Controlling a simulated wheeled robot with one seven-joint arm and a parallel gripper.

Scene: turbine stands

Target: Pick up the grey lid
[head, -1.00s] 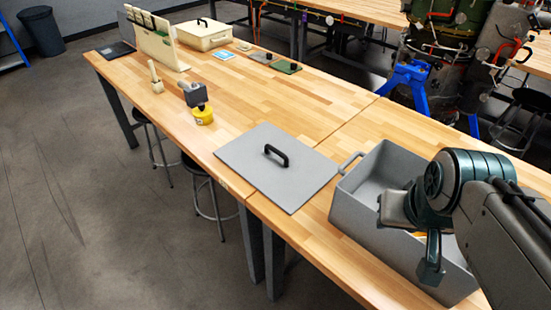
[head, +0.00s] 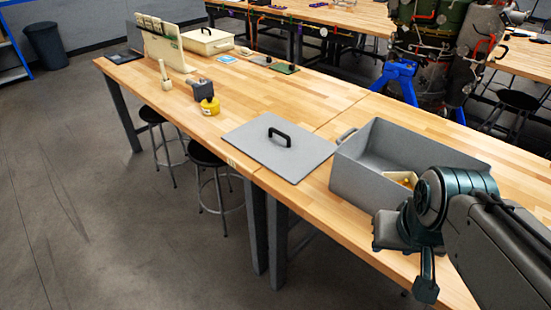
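The grey lid (head: 262,148) is a flat grey plate with a black arched handle (head: 279,136) in its middle. It lies flat on the wooden table, left of an open grey box (head: 369,166). A small yellowish thing (head: 403,178) shows inside the box. My gripper (head: 405,258) is at the lower right, in front of the box and well apart from the lid. The view does not show clearly whether its fingers are open or shut.
On the wooden table (head: 290,95), a yellow round item (head: 210,107) and a dark grey block (head: 203,89) stand beyond the lid. A cream box (head: 208,41) and an upright panel (head: 165,45) are at the far end. The table between them and the lid is mostly bare.

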